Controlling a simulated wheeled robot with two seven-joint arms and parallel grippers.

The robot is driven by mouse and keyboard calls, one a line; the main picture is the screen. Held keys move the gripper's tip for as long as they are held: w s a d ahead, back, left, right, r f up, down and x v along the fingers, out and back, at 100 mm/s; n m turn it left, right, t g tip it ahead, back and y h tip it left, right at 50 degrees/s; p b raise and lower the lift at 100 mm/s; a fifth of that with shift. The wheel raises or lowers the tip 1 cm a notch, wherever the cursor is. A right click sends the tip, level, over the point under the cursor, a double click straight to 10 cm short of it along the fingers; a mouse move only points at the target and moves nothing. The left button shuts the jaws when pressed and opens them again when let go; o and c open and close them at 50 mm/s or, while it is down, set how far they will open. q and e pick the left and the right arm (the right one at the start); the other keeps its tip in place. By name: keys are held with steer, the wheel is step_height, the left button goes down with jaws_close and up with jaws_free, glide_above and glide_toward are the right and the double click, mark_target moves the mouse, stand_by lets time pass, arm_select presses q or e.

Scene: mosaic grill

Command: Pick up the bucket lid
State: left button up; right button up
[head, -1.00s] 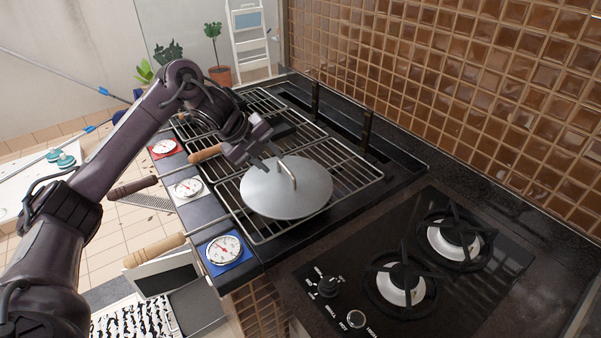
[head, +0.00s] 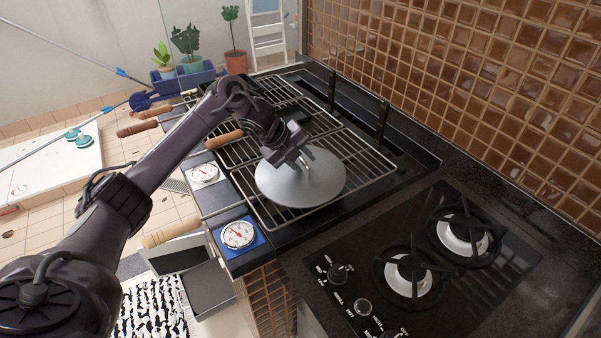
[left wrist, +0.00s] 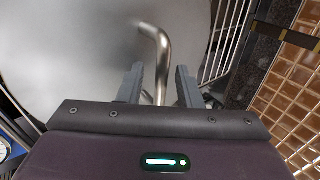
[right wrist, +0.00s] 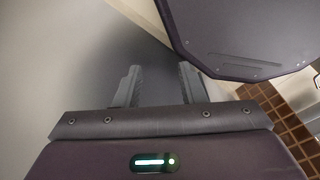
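The bucket lid (head: 300,182) is a round grey metal disc with a bent bar handle (head: 306,164). It lies on the grill grate. In the left wrist view the lid (left wrist: 75,60) fills the left and middle, and the handle (left wrist: 160,60) runs between the two fingers (left wrist: 160,85). The fingers are open, with a gap on each side of the handle. My right gripper (right wrist: 158,85) shows only in the right wrist view, open and empty.
The grill grate (head: 358,160) extends around the lid. A gas hob (head: 340,240) is to the right, beside a tiled wall (head: 480,60). A wooden handle (head: 224,140) and a blue-framed dial (head: 238,234) are at the grill's left edge.

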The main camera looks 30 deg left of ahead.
arm_select(q)
jaws_close()
steer(key=shift+r, duration=0.15)
